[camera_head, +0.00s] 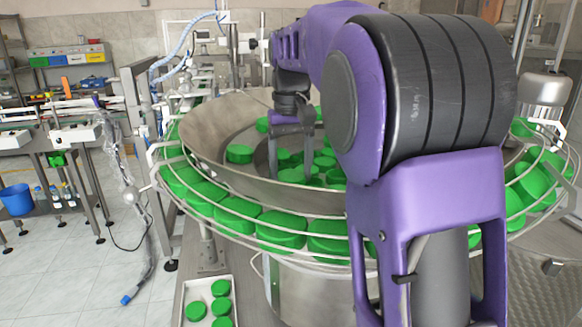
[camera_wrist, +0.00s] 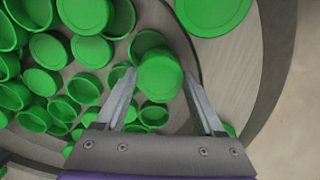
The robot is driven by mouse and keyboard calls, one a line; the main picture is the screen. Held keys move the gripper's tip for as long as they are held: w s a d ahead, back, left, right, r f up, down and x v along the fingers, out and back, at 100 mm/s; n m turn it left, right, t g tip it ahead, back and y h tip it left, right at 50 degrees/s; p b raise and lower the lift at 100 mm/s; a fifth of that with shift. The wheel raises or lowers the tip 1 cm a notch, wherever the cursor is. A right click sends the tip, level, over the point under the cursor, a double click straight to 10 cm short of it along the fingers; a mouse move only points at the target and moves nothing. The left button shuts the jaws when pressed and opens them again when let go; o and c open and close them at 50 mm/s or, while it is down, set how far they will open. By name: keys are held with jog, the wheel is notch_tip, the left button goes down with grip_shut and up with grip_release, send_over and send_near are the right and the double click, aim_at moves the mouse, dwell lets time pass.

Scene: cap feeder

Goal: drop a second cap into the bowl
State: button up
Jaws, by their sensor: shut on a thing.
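The large metal feeder bowl (camera_head: 207,137) fills the middle of the head view and holds a heap of loose green caps. My gripper (camera_head: 290,177) reaches down inside the bowl, over the heap. In the wrist view my gripper (camera_wrist: 158,73) is shut on a green cap (camera_wrist: 159,78), which sits between the fingertips. Other caps lie beyond and below it, many tilted or on their sides. I cannot tell whether the held cap touches them. A lone cap (camera_head: 239,153) lies on the bowl's sloped left side.
Wire rails around the bowl hold a row of green caps (camera_head: 237,214). A white tray (camera_head: 195,287) with several caps stands at the bottom, left of my arm. My arm hides the bowl's right part.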

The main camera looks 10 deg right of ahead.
aim_at(291, 176)
jog(key=o, duration=1.3)
notch_tip(291, 176, up, 13)
